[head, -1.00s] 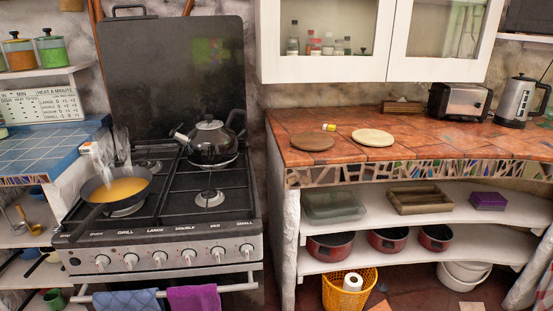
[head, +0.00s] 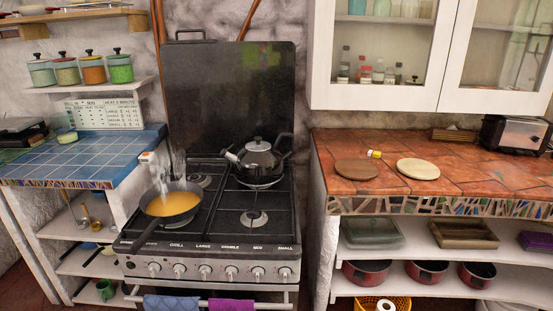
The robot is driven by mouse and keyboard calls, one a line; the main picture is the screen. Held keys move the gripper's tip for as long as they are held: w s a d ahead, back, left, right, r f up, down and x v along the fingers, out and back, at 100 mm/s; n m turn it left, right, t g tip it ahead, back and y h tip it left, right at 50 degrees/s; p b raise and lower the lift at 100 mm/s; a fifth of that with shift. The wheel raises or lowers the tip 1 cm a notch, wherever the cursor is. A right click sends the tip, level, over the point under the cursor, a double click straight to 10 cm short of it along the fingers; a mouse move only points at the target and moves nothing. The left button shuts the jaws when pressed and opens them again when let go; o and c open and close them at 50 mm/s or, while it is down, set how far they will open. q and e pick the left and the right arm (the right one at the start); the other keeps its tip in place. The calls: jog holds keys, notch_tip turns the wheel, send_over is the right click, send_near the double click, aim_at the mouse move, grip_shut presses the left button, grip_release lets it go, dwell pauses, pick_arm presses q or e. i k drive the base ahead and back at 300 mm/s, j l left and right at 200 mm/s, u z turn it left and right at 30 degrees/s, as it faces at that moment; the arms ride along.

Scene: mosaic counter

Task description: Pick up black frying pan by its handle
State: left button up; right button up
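The black frying pan (head: 187,217) sits on the front left burner of the stove in the head view. It holds a yellow-orange liquid (head: 173,203), and pale steam rises above it. Its dark handle (head: 146,234) points toward the front left of the stove and reaches its front edge. Neither of my grippers shows in the head view.
A black kettle (head: 258,158) stands on the back right burner of the stove (head: 270,232). A blue tiled counter (head: 75,155) is left of the stove. A terracotta counter (head: 465,180) with two round boards (head: 356,169) is to the right. The front right burner is clear.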

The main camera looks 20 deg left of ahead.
aim_at(172, 202)
jog(key=i+u, duration=0.1)
jog(key=u, duration=0.85)
